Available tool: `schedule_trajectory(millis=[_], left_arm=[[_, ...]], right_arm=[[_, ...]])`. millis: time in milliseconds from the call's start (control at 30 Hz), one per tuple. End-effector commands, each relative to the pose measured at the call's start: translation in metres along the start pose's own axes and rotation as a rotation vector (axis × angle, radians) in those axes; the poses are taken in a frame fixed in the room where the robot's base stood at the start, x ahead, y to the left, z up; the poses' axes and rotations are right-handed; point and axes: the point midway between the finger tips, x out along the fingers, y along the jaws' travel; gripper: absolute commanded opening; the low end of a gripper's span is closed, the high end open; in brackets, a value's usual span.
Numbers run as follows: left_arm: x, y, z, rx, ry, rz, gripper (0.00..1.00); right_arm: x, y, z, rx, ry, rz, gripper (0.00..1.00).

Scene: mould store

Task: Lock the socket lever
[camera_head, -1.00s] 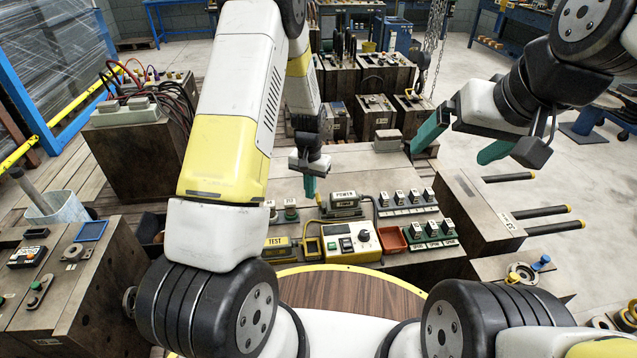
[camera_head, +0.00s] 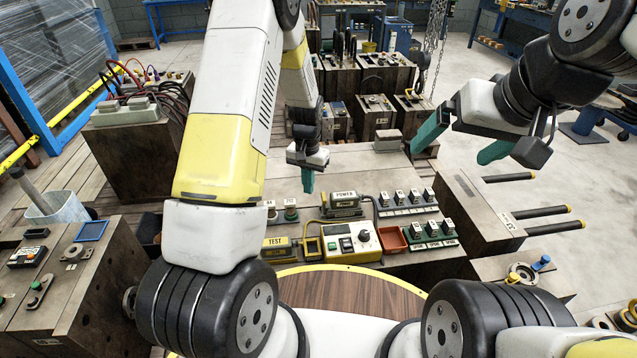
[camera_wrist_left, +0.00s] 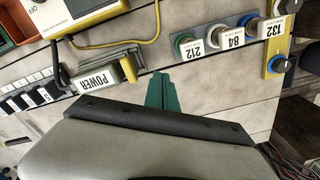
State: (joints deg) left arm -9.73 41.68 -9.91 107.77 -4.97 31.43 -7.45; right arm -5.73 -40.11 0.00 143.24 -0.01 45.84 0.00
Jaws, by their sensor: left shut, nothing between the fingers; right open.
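The POWER socket (camera_head: 344,200) is a grey-green block with a white label on the grey bench top, behind the yellow control box. My right gripper (camera_head: 460,145) is open and empty, above the bench's right side.
A yellow control box (camera_head: 350,239) with a dial stands in front of the socket, beside a TEST box (camera_head: 278,246) and red tray (camera_head: 391,239). Labelled plugs (camera_head: 400,198) stand to the right. Yellow and dark cables run around the socket.

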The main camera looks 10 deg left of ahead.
Motion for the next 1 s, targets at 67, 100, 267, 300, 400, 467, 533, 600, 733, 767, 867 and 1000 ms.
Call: schedule_trajectory(millis=[67,100,267,300,400,467,533,600,733,767,867,1000], left_arm=[[-0.007,0.0,0.0,0.0,0.002,0.0,0.0],[-0.011,0.0,-0.001,0.0,0.003,0.0,0.0],[-0.023,0.0,-0.001,-0.001,0.002,0.0,0.0],[-0.027,0.0,-0.001,-0.001,0.003,0.0,0.0],[-0.034,0.0,0.0,-0.001,0.001,0.0,0.0],[-0.039,0.0,-0.001,-0.001,0.002,0.0,0.0],[-0.045,0.0,-0.001,-0.001,0.002,0.0,0.0],[-0.05,0.0,0.0,-0.001,0.001,0.0,0.0],[-0.056,0.0,0.0,-0.001,0.001,0.0,0.0],[-0.057,0.0,0.0,-0.001,0.001,0.0,0.0],[-0.057,0.0,0.0,-0.001,0.0,0.0,0.0],[-0.057,0.0,0.0,-0.001,0.0,0.0,0.0]], right_arm=[[0.0,0.0,0.0,0.0,0.0,0.0,0.94],[0.0,0.0,0.0,0.0,0.0,0.0,0.94],[0.0,0.0,0.0,0.0,0.0,0.0,0.94],[0.0,0.0,0.0,0.0,0.0,0.0,0.94],[0.0,0.0,0.0,0.0,0.0,0.0,0.94],[0.0,0.0,0.0,0.0,0.0,0.0,0.94],[0.0,0.0,0.0,0.0,0.0,0.0,0.94],[0.0,0.0,0.0,0.0,0.0,0.0,0.94],[0.0,0.0,0.0,0.0,0.0,0.0,0.94],[0.0,0.0,0.0,0.0,0.0,0.0,0.94],[0.0,0.0,0.0,0.0,0.0,0.0,0.94],[0.0,0.0,0.0,0.0,0.0,0.0,0.94]])
